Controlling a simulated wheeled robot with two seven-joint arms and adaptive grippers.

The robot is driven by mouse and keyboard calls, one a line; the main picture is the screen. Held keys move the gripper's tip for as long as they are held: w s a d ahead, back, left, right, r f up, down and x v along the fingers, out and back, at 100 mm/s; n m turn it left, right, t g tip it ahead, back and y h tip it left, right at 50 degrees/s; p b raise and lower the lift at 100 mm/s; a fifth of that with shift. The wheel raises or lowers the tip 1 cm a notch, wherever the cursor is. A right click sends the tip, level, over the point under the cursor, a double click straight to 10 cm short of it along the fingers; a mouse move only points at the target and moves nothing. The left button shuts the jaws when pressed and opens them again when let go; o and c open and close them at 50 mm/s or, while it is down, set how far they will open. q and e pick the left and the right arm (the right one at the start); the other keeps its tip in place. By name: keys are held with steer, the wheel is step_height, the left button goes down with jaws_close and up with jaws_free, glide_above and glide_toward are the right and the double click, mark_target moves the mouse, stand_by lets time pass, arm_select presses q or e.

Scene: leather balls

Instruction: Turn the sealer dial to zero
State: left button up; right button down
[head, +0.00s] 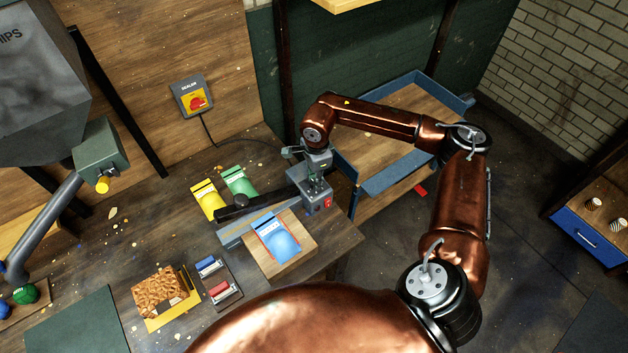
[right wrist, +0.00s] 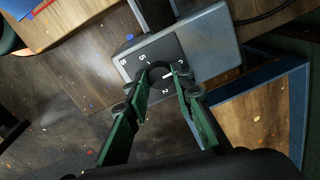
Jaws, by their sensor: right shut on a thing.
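The sealer (head: 232,236) is a grey machine on the workbench, with a long dark arm and a grey box (head: 323,205) at its right end. In the right wrist view, the box's black dial plate (right wrist: 137,68) carries white marks, among them a 5 and a 2. The dark round dial (right wrist: 160,73) sits between my right fingertips, and a short white line shows beside it; I cannot read its exact setting. My right gripper (head: 316,181) is over the box, and in the wrist view its green fingers (right wrist: 163,76) are shut on the dial. My left gripper is out of view.
A blue-and-white bag (head: 279,240) lies on a board before the sealer. Yellow (head: 208,200) and green (head: 239,182) bags lie behind. A SEALER switch panel (head: 191,97) hangs on the wall. A blue-edged cart (head: 385,175) stands right of the bench.

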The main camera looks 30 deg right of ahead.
stand_by(0.4)
steer(key=c, duration=1.7)
jaws_free()
steer(key=shift+o, duration=0.2)
steer(key=shift+r, duration=0.25)
step_height(320, 180, up, 12)
steer(key=shift+s+f, duration=0.25)
steer(key=shift+s, duration=0.1)
